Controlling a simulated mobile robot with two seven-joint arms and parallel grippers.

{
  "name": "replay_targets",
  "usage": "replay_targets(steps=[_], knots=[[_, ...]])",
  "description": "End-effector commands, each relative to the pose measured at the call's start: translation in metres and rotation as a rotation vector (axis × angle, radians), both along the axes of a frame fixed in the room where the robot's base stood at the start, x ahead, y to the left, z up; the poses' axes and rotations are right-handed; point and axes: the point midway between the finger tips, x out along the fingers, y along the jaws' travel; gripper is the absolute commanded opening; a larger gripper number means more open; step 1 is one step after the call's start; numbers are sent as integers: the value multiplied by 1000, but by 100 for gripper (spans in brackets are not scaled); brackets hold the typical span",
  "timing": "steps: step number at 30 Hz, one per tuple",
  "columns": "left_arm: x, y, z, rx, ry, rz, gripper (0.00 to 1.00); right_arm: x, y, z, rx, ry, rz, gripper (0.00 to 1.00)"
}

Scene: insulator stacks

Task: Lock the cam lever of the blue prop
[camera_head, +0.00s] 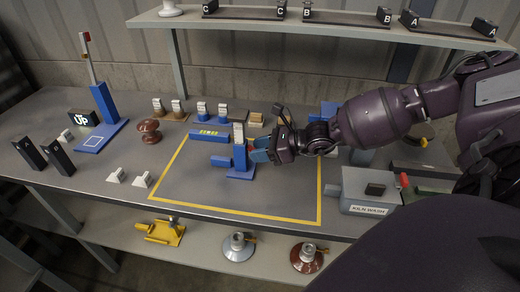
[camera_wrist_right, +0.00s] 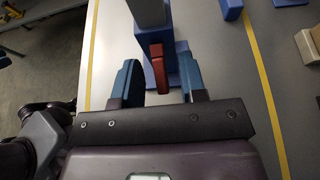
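The blue prop (camera_head: 240,157) stands upright inside the yellow outline on the bench, with a flat blue base and a grey upper part. In the right wrist view its column (camera_wrist_right: 152,12) rises at the top centre. Its red cam lever (camera_wrist_right: 158,70) hangs down toward me, between the fingers. In the head view the lever is too small or hidden. My right gripper (camera_head: 259,150) is just right of the prop. Its blue fingers (camera_wrist_right: 159,82) are open on either side of the lever, with visible gaps. My left gripper is not in view.
A taller blue stand (camera_head: 104,102) with a red piece stands at the left. A blue block (camera_head: 212,132) lies behind the prop; a brown insulator (camera_head: 149,131) is left. A grey box (camera_head: 368,190) sits right. The outlined area's front is clear.

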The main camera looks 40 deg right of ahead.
Motion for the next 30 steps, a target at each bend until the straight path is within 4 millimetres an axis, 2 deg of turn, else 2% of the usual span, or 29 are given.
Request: replay_targets(steps=[6,13,14,22,30], knots=[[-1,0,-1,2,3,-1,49,0,0,0,0,0,0,37],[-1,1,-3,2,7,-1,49,0,0,0,0,0,0,2],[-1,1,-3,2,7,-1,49,0,0,0,0,0,0,0],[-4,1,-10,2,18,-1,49,-1,0,-6,32,-28,0,0],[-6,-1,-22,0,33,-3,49,1,1,-13,134,-146,0,0]])
